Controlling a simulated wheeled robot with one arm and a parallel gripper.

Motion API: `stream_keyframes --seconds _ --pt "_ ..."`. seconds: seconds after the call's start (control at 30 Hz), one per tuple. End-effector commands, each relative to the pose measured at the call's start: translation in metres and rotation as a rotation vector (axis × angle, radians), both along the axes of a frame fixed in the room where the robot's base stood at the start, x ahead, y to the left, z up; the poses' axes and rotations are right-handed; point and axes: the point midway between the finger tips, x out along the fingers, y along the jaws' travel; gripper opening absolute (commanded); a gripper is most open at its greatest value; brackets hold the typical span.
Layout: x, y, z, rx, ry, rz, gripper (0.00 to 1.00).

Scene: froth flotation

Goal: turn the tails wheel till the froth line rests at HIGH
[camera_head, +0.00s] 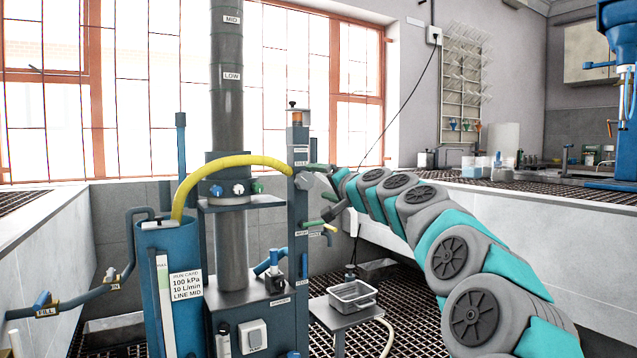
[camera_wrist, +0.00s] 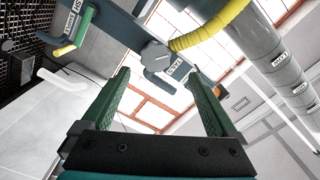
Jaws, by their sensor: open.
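The grey tails wheel (camera_head: 303,181) sits on the side of the dark upright post (camera_head: 298,142), beside the end of the yellow hose. In the wrist view the wheel (camera_wrist: 155,57) shows as a grey hub with spokes, near a small white label. My gripper (camera_head: 309,195) is open, its green fingers spread above and below the wheel in the head view. In the wrist view my gripper (camera_wrist: 157,76) has the wheel just beyond and between its fingertips; contact cannot be told. The tall grey column (camera_head: 228,100) carries MID and LOW labels. HIGH and any froth line are not visible.
The yellow hose (camera_head: 235,162) arches from the blue tank (camera_head: 168,245) to the post. A small yellow-tipped tap (camera_head: 330,229) sits just below my gripper. A grey tray (camera_head: 352,294) stands on a low stand. A worktop (camera_head: 520,183) runs along the right.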

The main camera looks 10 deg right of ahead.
Motion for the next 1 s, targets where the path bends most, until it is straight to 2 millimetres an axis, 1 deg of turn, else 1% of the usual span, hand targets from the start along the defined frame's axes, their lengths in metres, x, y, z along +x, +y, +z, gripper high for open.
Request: stream_keyframes --seconds 0.17,0.37,0.5,0.63,0.77,1.0 --pt "0.011 -0.005 0.003 -0.064 -0.041 0.011 0.94" --pt "0.024 -0.014 0.015 -0.224 -0.129 0.026 0.94" --pt "0.028 -0.019 0.017 -0.353 -0.181 0.026 0.94" --pt "0.028 -0.019 0.014 -0.484 -0.219 0.025 0.94" --pt "0.023 -0.017 0.01 -0.62 -0.253 0.018 0.94" --pt "0.007 -0.007 0.001 -0.837 -0.292 -0.001 0.94"
